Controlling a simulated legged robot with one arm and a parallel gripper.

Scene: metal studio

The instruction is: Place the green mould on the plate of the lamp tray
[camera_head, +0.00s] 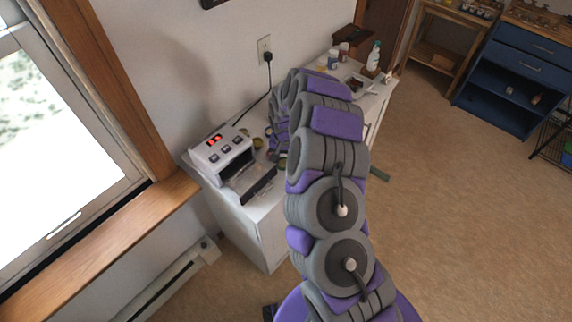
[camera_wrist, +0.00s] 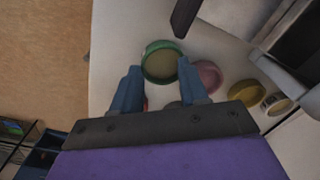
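The green mould (camera_wrist: 146,73) is a round, shallow ring-shaped dish on the white cabinet top, seen in the wrist view. My gripper (camera_wrist: 160,68) is open above it, with one blue finger on each side of its near part. I cannot tell whether the fingers touch it. The lamp (camera_head: 216,148) is a white box with red digits and buttons, on the near end of the cabinet. Its tray (camera_head: 250,180) sticks out at the front with a dark front edge. In the head view my arm hides the gripper, and I cannot pick out the green mould.
A pink mould (camera_wrist: 208,76), a yellow mould (camera_wrist: 246,93) and another small round dish (camera_wrist: 277,103) lie right of the green one. Bottles (camera_head: 374,56) and jars stand at the cabinet's far end. The cabinet edge (camera_wrist: 97,60) is close on the left.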

